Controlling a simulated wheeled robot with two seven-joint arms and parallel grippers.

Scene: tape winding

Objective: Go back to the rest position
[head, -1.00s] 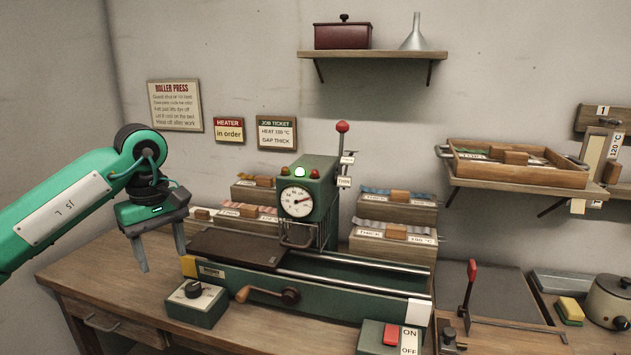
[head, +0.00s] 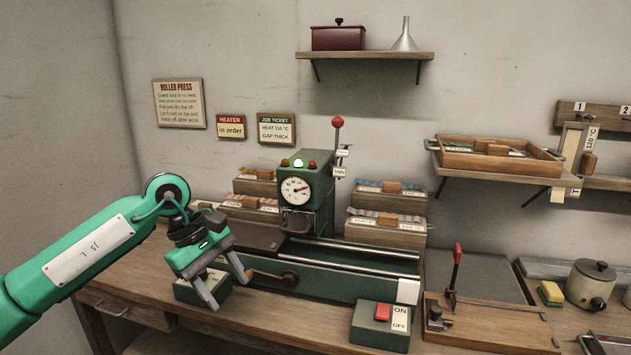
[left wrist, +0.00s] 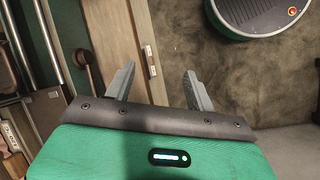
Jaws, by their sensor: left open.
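My left gripper (head: 229,292) is green and grey, with its two fingers apart and nothing between them. In the head view it hangs in front of the roller press (head: 345,262), partly covering the small knob box (head: 190,293) and the press's left end. In the left wrist view the open fingers (left wrist: 158,75) point past the bench's front edge (left wrist: 143,50), with floor seen beyond. I cannot tell whether the gripper touches anything. My right gripper is not in view.
The crank handle (head: 275,276) is close right of the fingers. The ON/OFF switch box (head: 366,337) and a red-handled lever (head: 456,268) stand farther right. A drawer (head: 125,306) is at the bench's left.

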